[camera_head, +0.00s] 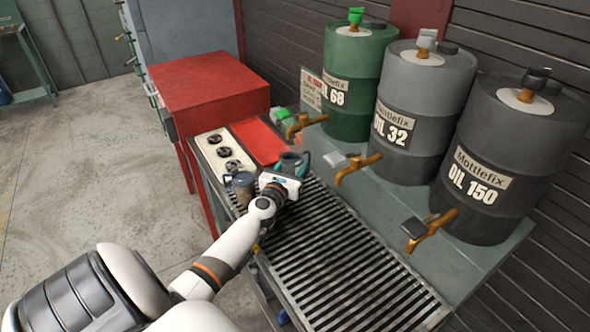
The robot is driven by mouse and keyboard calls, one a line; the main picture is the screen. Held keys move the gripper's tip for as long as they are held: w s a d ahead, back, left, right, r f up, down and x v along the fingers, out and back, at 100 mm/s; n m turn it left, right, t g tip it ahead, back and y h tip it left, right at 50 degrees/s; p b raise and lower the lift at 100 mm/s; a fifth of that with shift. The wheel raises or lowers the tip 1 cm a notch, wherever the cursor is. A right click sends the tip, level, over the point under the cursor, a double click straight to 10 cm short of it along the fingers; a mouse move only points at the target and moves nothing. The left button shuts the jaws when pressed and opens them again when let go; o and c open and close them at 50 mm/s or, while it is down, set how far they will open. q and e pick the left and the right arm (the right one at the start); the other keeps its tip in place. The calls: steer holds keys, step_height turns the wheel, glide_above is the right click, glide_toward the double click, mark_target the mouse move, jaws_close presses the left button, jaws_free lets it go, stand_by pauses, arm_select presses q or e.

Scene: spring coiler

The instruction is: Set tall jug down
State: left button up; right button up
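Two small jugs stand close together near the left end of the slatted grate. One grey jug (243,188) with a teal handle has something brown showing at its top; it is left of my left gripper. A dark teal jug (293,162) is just behind the gripper, partly covered by it. I cannot tell for sure which is the tall jug. My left gripper (281,181) is over the grate's left end, between the two jugs. Its fingers are hidden, so I cannot see whether it holds either one. My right gripper is not in view.
The slatted grate (340,262) is clear to the right. Green (352,85), grey (420,110) and dark (505,160) oil drums stand behind it, with brass taps (357,170) jutting forward. A panel with black knobs (224,152) and a red cabinet (207,90) are at left.

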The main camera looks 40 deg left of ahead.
arm_select(q)
steer(key=shift+s+a, duration=0.2)
steer(key=shift+f, duration=0.2)
steer(key=o, duration=1)
steer(key=shift+r, duration=0.1)
steer(key=shift+o, duration=0.7)
steer(key=shift+w+d, duration=0.1)
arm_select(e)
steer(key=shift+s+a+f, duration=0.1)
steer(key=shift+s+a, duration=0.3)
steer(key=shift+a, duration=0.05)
arm_select(q)
steer(key=shift+r, duration=0.3)
steer(key=v, duration=1.1)
steer(key=shift+f, duration=0.2)
steer(key=shift+s+d+r, duration=0.1)
steer(key=shift+s, duration=0.5)
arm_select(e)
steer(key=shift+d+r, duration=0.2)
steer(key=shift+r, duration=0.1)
